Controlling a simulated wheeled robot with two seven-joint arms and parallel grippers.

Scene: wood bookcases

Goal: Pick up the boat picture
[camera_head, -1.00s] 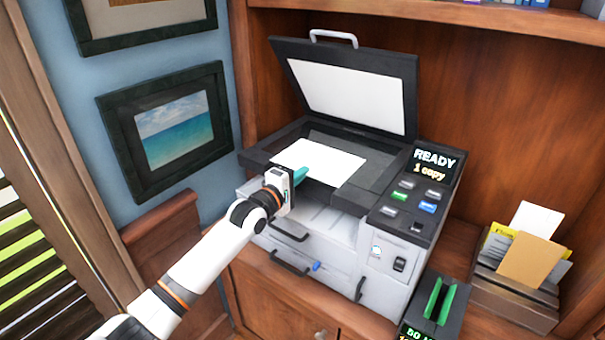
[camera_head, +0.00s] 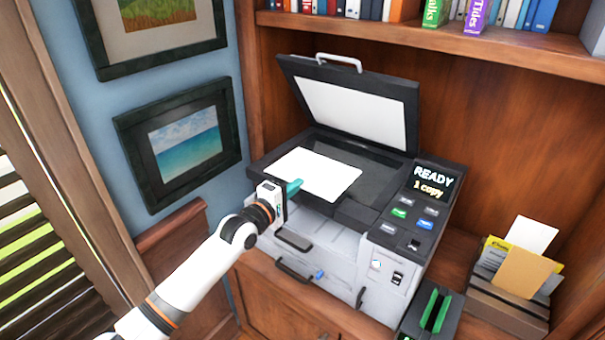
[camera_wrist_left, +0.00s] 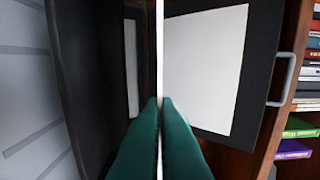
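A sheet with a blank white upper side (camera_head: 315,172) is over the scanner bed of the copier (camera_head: 390,165); no boat shows on this side, and its underside is hidden. My left gripper (camera_head: 296,186) holds the sheet's left edge between its teal fingers. In the left wrist view, the sheet shows edge-on as a thin white line (camera_wrist_left: 159,50) running into the closed fingertips (camera_wrist_left: 160,102). The sheet overlaps the copier's front rim and seems slightly above the glass. My right gripper is not in view.
The copier lid (camera_head: 350,105) stands open behind the sheet. Framed pictures (camera_head: 185,145) hang on the blue wall at left. A paper holder (camera_head: 515,285) stands at right, and a bookshelf (camera_head: 450,40) runs above.

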